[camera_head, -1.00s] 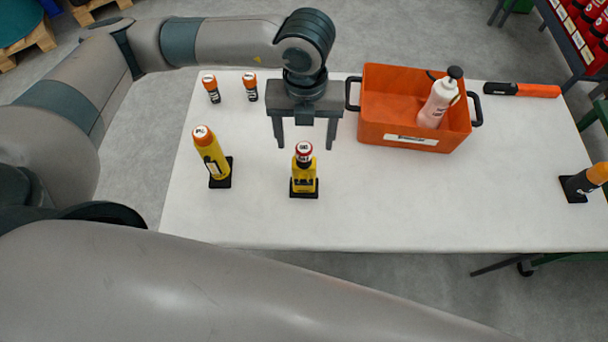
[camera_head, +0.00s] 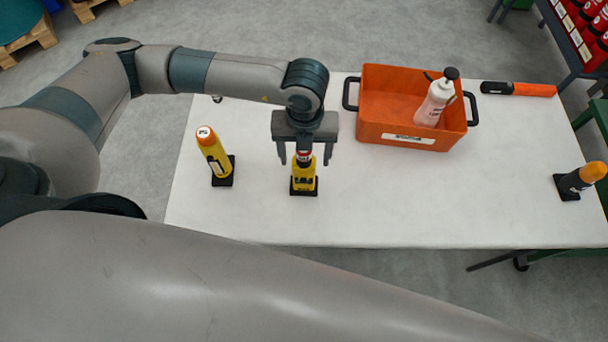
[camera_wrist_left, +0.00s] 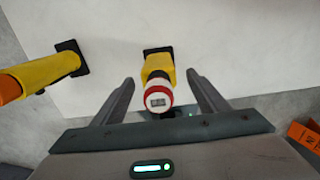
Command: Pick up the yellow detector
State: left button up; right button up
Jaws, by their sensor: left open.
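The yellow detector (camera_head: 304,181) stands upright in a black base on the white table, with a red and white top. In the left wrist view the detector (camera_wrist_left: 158,75) shows its top end, which has a small dark display, between the two fingers. My left gripper (camera_head: 305,161) points down over the detector and is open, with one finger to each side of its top. A gap shows between each finger and the detector. The gripper body hides part of the top in the head view. My right gripper is not in view.
A yellow, orange-capped cylinder (camera_head: 215,155) stands in a black base left of the detector. An orange crate (camera_head: 375,125) holding a pinkish bottle (camera_head: 436,100) is to the right. The front middle is clear.

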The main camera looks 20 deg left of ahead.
aim_at(304, 173)
pick_arm(q)
jog(key=shift+s+f+p, duration=0.1)
jog(key=shift+f+p, duration=0.55)
jog(key=shift+p, duration=0.05)
notch_tip(304, 173, down, 2)
jog(key=shift+a+f+p, duration=0.1)
jog(key=shift+p, duration=0.35)
jog(key=shift+f, duration=0.6)
grip_shut()
